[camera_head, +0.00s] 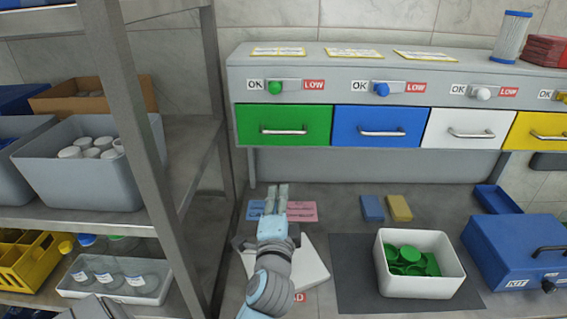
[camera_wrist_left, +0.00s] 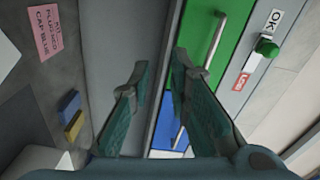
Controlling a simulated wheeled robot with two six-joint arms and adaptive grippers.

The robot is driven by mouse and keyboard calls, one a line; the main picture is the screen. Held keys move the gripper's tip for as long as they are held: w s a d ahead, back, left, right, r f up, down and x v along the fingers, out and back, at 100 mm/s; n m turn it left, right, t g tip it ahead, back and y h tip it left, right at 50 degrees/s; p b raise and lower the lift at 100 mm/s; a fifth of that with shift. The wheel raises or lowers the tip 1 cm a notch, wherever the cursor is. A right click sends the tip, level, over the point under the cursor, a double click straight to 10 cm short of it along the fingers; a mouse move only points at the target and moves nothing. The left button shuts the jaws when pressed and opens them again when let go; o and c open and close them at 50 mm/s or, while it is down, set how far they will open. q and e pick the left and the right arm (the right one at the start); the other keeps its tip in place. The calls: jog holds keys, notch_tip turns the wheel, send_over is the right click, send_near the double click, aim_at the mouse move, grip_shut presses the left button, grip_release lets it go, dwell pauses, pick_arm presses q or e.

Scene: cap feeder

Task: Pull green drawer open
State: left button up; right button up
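The green drawer (camera_head: 255,125) is flush with its neighbours in the grey cabinet, with a horizontal metal handle (camera_head: 284,131) on its front. Above it are a green knob (camera_head: 275,88) and OK and LOW labels. My left gripper (camera_head: 277,188) is below and in front of the drawer, apart from the handle. In the left wrist view, the left gripper (camera_wrist_left: 160,72) is open with nothing between its fingers. The green drawer (camera_wrist_left: 198,45) and its handle (camera_wrist_left: 208,52) lie just beyond the right finger. My right gripper is not in view.
Blue (camera_head: 350,125), white (camera_head: 440,128) and yellow (camera_head: 530,130) drawers continue the row. On the bench are a white bin (camera_head: 425,287) of green caps, a blue kit box (camera_head: 515,250) and two sponges (camera_head: 385,208). A metal rack (camera_head: 130,110) with bins stands left.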

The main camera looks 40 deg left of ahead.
pick_arm(q)
jog(key=m+t+y, duration=0.2)
send_near(284, 133)
jog(key=p+x, duration=0.1)
jog(key=x, duration=0.9)
jog(key=shift+w+a, duration=0.2)
jog(key=shift+w, duration=0.05)
jog(key=shift+f, duration=0.1)
grip_shut()
